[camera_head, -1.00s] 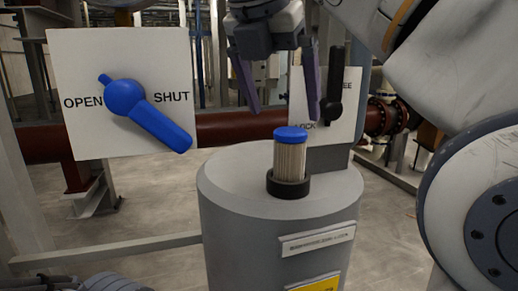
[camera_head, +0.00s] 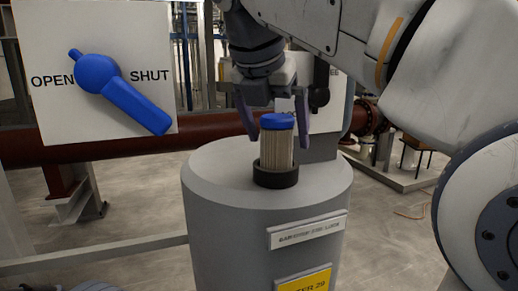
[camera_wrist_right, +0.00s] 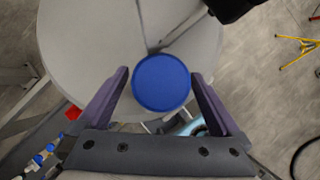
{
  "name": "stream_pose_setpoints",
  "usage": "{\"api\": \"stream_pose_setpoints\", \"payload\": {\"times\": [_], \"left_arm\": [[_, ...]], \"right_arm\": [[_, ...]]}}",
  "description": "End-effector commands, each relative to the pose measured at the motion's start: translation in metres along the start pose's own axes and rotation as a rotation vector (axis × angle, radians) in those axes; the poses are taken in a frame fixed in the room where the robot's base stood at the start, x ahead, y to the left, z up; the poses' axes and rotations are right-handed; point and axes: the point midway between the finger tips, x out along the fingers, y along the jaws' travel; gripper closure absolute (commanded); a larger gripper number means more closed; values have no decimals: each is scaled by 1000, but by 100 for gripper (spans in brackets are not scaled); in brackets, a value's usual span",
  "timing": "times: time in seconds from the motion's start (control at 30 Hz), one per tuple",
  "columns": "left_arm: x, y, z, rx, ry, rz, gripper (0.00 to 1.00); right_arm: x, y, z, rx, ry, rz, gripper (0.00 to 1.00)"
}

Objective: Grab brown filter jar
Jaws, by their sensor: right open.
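The filter jar (camera_head: 276,149) has a pleated brownish body and a blue cap. It stands upright in a dark ring (camera_head: 275,175) on top of the grey cylindrical housing (camera_head: 215,185). My right gripper (camera_head: 277,128) points down over the jar, its two purple fingers apart on either side of the cap. In the right wrist view the blue cap (camera_wrist_right: 161,83) lies between the open fingers, with a gap at the left finger and little or no gap at the right. The jar's body is hidden under the cap there. My left gripper is not in view.
A white panel with a blue lever (camera_head: 121,92) marked OPEN and SHUT stands at the left. A second panel with a black handle (camera_head: 319,87) is behind the jar, partly hidden by my right gripper. A dark red pipe (camera_head: 120,147) runs behind the housing.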

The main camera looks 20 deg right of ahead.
Motion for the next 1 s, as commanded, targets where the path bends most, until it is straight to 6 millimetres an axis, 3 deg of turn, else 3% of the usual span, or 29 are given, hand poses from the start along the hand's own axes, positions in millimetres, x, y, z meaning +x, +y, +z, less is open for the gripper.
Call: {"api": "stream_pose_setpoints", "payload": {"times": [0.3,0.53,1.0], "left_arm": [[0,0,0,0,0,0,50],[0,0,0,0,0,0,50],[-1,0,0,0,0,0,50]], "right_arm": [[5,-1,0,1,1,1,0],[5,-1,0,1,1,0,88],[-4,0,6,1,-1,2,91]]}}
